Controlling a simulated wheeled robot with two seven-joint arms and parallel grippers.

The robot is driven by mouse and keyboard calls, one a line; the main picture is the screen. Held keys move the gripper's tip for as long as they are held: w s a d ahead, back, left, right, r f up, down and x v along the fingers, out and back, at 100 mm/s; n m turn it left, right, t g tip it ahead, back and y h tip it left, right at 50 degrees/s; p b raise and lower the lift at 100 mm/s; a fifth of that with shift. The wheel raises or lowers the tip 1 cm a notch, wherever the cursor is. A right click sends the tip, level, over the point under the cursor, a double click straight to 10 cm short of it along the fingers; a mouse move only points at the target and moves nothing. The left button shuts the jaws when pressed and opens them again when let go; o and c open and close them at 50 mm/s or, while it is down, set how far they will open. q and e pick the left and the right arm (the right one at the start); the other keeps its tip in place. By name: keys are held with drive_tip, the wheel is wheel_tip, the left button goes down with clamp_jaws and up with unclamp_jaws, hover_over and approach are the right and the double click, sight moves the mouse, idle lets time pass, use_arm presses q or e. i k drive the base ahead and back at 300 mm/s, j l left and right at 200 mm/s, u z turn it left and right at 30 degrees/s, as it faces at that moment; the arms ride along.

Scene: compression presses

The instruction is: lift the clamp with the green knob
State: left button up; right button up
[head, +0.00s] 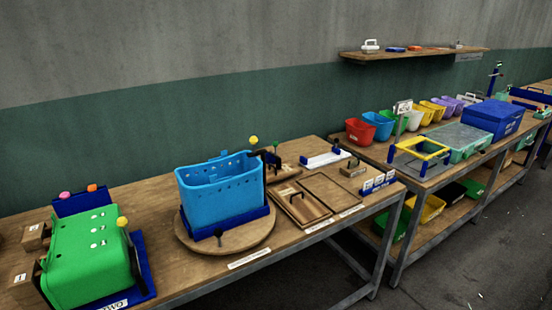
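A small green knob (276,148) sits at the back right of the blue basket (210,196), on a thin upright lever. The dark clamp body (272,160) under it is partly hidden by the basket and is too small to tell in detail. A yellow knob (253,140) stands just left of the green one, above the basket's rim. A black knob (218,233) is at the basket's front. The basket sits in a blue frame (236,222) on a round wooden turntable (182,238). Neither of my grippers is in view.
A green bin (84,258) in another blue fixture stands at the left, with pink, orange and yellow knobs. Wooden trays (335,188) lie right of the turntable. A second bench holds coloured bins and a blue box (493,118). A wall shelf (415,53) hangs behind.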

sight(275, 144)
drive_tip(key=l, duration=0.2)
drive_tip(key=i+l, duration=0.2)
drive_tip(key=l, duration=0.15)
drive_tip(key=i+l+z, duration=0.1)
drive_tip(key=l, duration=0.25)
drive_tip(key=i+l, duration=0.35)
